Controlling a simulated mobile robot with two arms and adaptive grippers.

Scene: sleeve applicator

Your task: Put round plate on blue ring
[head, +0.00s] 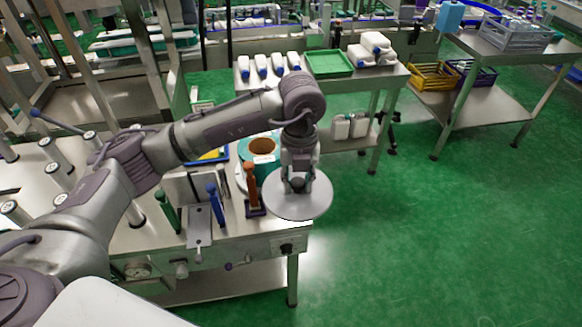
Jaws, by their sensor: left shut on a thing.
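The round plate (315,205) is a flat light-grey disc. My left gripper (297,186) points down over it and is shut on it; the fingertips are mostly hidden by the gripper body. The plate is at the right front corner of the steel table, and part of it covers the table edge from view. A teal-blue ring (247,151) with a brown inner part lies on the table behind and to the left of the plate. My left arm and gripper cover its right side. My right gripper is not in view.
An orange-brown upright handle (251,186), a blue one (214,205) and a green one (166,208) stand left of the plate. A table behind holds white bottles (262,66) and a green tray (329,63). Green floor (450,240) is open at right.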

